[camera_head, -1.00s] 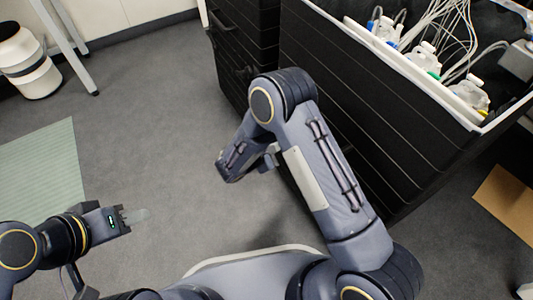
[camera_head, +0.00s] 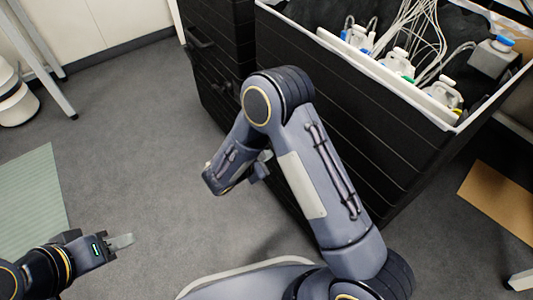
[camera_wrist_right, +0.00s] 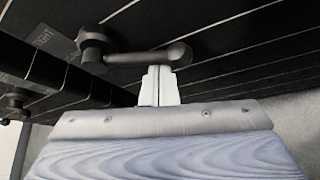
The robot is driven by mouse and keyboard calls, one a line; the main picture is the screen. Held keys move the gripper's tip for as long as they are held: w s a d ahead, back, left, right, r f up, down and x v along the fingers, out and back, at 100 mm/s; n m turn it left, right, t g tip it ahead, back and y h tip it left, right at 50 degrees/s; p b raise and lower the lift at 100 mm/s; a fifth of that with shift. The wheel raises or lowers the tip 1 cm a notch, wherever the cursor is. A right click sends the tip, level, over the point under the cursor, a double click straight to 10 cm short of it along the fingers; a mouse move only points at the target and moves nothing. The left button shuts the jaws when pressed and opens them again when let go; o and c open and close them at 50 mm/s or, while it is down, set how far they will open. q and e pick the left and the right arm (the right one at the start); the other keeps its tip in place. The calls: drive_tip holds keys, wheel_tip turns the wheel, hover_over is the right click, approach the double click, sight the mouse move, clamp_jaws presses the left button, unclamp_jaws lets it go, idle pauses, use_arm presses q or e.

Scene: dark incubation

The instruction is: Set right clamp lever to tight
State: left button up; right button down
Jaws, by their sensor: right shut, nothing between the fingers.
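In the right wrist view, a dark clamp lever (camera_wrist_right: 140,57) sits on the side of a black, lined case. Its pivot is at the left and its rounded free end is at the right. A faint label with letters is left of the pivot. My right gripper (camera_wrist_right: 160,72) is shut and empty, its pale fingertips just below the lever's free end; I cannot tell whether they touch it. In the head view, my right arm hides the lever and the right fingers. My left gripper (camera_head: 122,242) is over the floor at lower left; its opening is unclear.
A second dark knob (camera_wrist_right: 16,101) shows at the left of the wrist view. In the head view, an open black case (camera_head: 360,130) holds several bottles with tubes. Another black case (camera_head: 218,60) stands beside it. The grey floor (camera_head: 120,130) at left is mostly clear.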

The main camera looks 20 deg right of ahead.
drive_tip(key=shift+r, duration=0.2)
drive_tip(key=shift+s+d+r+n+g+h+p, duration=0.1)
drive_tip(key=shift+r+n+g+h+p, duration=0.15)
drive_tip(key=shift+r+n+g+p, duration=1.05)
drive_tip(key=shift+s+r+n+g+h+p, duration=0.15)
drive_tip(key=shift+r+n+g+h+p, duration=0.3)
drive_tip(key=shift+p, duration=1.6)
drive_tip(key=shift+s+d+r+n+g+h+p, duration=0.1)
drive_tip(key=shift+r+n+g+p, duration=0.7)
drive_tip(key=shift+p, duration=0.9)
drive_tip(key=shift+w+a+r+t, duration=0.1)
drive_tip(key=shift+r+t, duration=0.15)
drive_tip(key=shift+r, duration=0.05)
drive_tip(key=s+a+r, duration=0.1)
drive_tip(key=s+a, duration=0.1)
drive_tip(key=a, duration=0.7)
drive_tip(key=shift+s, duration=0.4)
